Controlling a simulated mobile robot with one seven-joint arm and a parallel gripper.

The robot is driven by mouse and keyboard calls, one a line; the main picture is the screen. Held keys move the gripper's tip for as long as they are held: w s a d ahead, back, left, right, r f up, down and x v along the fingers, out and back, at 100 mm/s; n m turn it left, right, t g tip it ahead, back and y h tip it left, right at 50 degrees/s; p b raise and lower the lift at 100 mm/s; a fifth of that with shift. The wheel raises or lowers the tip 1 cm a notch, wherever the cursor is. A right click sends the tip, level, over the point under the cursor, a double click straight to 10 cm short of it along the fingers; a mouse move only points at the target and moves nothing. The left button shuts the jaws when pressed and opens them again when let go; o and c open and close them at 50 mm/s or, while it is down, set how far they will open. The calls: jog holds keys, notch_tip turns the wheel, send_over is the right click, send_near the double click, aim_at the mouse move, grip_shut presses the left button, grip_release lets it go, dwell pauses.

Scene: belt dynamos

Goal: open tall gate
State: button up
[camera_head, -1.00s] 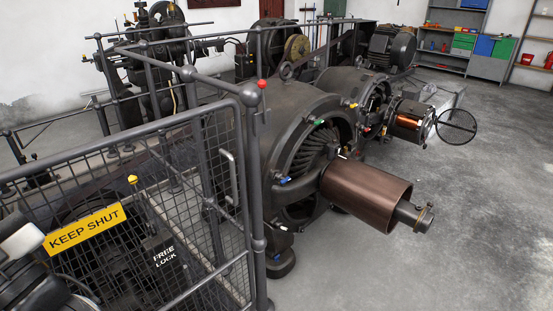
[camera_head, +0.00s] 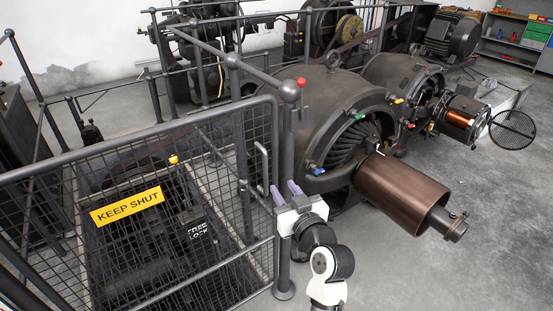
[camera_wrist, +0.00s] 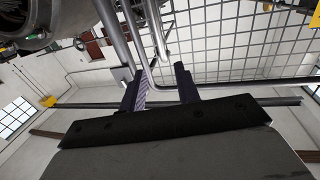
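A pale bent handle (camera_head: 262,165) sits near that edge. My gripper (camera_head: 285,187) is just below and right of the handle, by the post, its two purple fingers pointing up. In the wrist view the fingers (camera_wrist: 160,85) stand apart, with bars of the gate or post beyond them. I cannot tell whether they touch anything.
Behind the gate is dark machinery with a FREE LOCK label (camera_head: 197,228) and a yellow-topped knob (camera_head: 173,159). A large dynamo (camera_head: 310,115) and its copper-brown drum (camera_head: 402,192) stand right of the post. Concrete floor (camera_head: 450,275) is clear at front right.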

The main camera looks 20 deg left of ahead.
aim_at(266, 163)
jog(key=p+x, duration=0.3)
jog(key=x, duration=0.9)
jog(key=shift+w+a+p, duration=0.25)
jog(key=shift+a+p, duration=0.05)
jog(key=shift+p, duration=0.1)
jog(key=shift+c, duration=0.3)
grip_shut()
